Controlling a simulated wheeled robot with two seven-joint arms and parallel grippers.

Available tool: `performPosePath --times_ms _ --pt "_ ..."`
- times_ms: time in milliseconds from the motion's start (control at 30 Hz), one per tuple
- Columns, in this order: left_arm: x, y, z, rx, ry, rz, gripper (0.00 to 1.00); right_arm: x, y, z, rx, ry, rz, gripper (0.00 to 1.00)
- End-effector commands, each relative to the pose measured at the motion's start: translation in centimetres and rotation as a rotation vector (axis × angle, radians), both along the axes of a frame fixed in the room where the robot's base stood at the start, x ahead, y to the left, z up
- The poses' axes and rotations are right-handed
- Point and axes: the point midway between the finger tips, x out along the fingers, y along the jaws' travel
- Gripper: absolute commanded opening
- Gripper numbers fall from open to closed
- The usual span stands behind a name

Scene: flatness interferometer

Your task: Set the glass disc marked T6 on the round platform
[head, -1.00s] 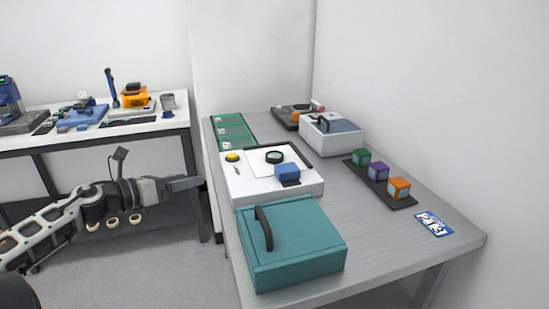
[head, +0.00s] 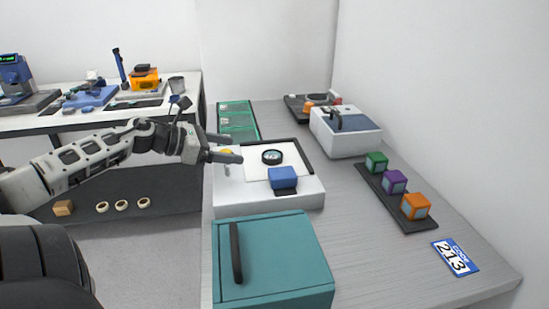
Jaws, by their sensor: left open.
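A white instrument (head: 268,200) stands on the grey table, with a dark round platform (head: 272,157) on its pale top panel. A green tray (head: 237,120) with several compartments lies behind it, holding small pale items. I cannot make out a T6 mark anywhere, so I cannot tell which item is the T6 disc. My left gripper (head: 236,149) is open, with nothing visible between its fingers. It hovers at the left side of the white instrument, in front of the green tray and left of the round platform, partly hiding a yellow button. My right gripper is not in view.
A blue block (head: 282,178) sits on the instrument's front. A teal case (head: 285,260) with a dark handle stands nearer. A white box (head: 345,139) is at the back right. A dark strip with coloured cubes (head: 395,181) and a number card (head: 455,257) lie right.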

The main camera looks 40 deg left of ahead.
Motion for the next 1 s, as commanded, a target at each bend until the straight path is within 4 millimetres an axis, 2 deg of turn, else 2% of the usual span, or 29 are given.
performPosePath --times_ms 33,300,667,1000 --pt "0.9 -0.5 -0.6 0.003 -0.002 -0.005 0.75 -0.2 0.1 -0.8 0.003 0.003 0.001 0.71" --pt "3.8 -1.9 -1.9 0.000 -0.004 -0.003 0.75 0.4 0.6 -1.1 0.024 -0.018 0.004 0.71" --pt "4.9 -2.4 -2.2 -0.001 -0.004 0.001 0.75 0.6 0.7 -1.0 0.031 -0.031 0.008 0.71" --pt "6.8 -3.4 -2.6 -0.005 -0.006 0.002 0.75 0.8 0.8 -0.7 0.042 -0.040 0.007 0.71"
